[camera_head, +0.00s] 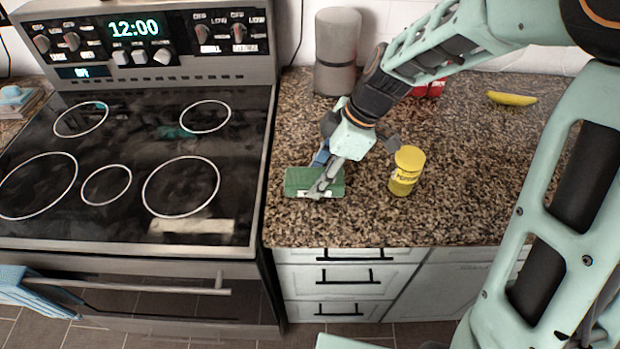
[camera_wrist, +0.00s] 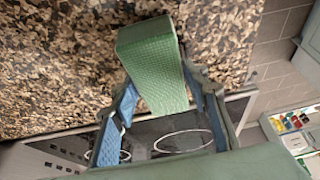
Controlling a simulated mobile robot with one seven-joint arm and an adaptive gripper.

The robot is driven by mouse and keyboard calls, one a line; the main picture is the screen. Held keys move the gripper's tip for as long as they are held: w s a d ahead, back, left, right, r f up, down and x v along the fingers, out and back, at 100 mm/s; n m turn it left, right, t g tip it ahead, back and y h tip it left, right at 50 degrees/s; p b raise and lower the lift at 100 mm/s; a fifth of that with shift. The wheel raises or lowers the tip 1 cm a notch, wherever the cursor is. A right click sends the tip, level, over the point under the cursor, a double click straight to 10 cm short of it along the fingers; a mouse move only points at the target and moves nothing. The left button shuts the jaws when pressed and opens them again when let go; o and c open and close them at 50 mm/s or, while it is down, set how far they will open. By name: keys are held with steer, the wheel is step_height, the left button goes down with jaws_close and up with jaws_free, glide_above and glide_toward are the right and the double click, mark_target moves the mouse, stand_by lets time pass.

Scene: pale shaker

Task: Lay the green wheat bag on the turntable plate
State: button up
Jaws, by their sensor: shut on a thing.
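The green wheat bag (camera_head: 300,181) is a small green block-like pad near the front left of the granite counter, beside the stove. My gripper (camera_head: 324,178) is over it with its fingers closed around it. In the wrist view the green bag (camera_wrist: 152,65) lies between the two blue-lined fingers of my gripper (camera_wrist: 163,92), its near end between them and its far end sticking out over the counter. I cannot tell whether the bag touches the counter. No turntable plate shows in either view.
A yellow jar (camera_head: 406,171) stands right of the bag. A grey canister (camera_head: 337,50), a red thing (camera_head: 430,89) partly behind my arm and a banana (camera_head: 512,98) are further back. The black stovetop (camera_head: 135,150) is bare at left. A blue cloth (camera_head: 35,290) hangs by the oven handle.

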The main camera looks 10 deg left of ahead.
mark_target(308, 176)
steer(key=shift+r, duration=0.1)
steer(key=shift+c, duration=0.7)
steer(key=shift+r+p, duration=0.45)
steer(key=shift+r, duration=0.3)
steer(key=shift+r+p, duration=1)
steer(key=shift+r, duration=0.7)
